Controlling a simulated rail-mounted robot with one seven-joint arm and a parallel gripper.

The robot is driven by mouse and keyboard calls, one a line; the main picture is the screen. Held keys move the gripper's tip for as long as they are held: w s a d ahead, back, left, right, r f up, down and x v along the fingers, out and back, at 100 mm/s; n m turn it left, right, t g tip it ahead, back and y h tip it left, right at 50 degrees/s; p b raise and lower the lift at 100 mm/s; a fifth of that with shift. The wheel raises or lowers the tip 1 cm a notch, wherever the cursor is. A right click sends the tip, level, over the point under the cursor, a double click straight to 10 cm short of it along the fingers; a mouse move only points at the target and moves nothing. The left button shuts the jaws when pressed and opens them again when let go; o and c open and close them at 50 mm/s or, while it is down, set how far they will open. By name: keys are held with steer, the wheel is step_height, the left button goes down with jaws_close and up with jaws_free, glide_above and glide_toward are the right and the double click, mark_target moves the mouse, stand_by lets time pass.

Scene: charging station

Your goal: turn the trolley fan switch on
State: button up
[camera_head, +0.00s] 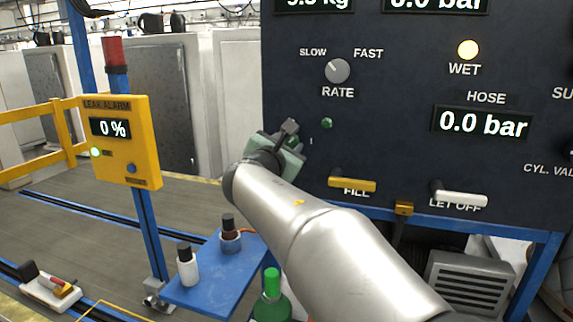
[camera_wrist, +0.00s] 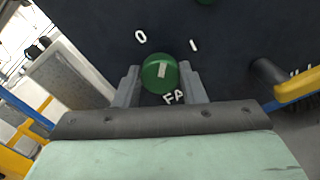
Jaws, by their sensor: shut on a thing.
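The fan switch is a round green knob (camera_wrist: 160,74) on the dark panel, with a "0" to its upper left, an "I" to its upper right and partly hidden "FA" lettering below. A short pale mark on the knob stands nearly upright in the wrist view, roughly between the two signs; its exact setting is hard to tell. My gripper (camera_wrist: 160,87) is shut on the knob, one grey finger on each side. In the head view my gripper (camera_head: 290,145) is against the panel and hides most of the knob and its label.
A small green lamp (camera_head: 327,123) sits right of the gripper, below the RATE dial (camera_head: 338,71). A yellow FILL lever (camera_head: 352,185) and a white LET OFF lever (camera_head: 461,198) project lower right. A blue shelf (camera_head: 205,290) with bottles is below; a yellow leak alarm box (camera_head: 121,141) stands left.

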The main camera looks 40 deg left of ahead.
steer(key=shift+f+m+b, duration=0.15)
steer(key=shift+m+b, duration=2.2)
steer(key=shift+b, duration=0.1)
steer(key=shift+f+m+b, duration=0.1)
steer(key=shift+m+b, duration=2.25)
steer(key=shift+b, duration=0.05)
steer(key=shift+r, duration=0.1)
steer(key=o, duration=1)
steer(key=shift+s+d, duration=0.1)
steer(key=b+v, duration=0.3)
steer(key=v, duration=1.4)
steer(key=shift+s, duration=0.1)
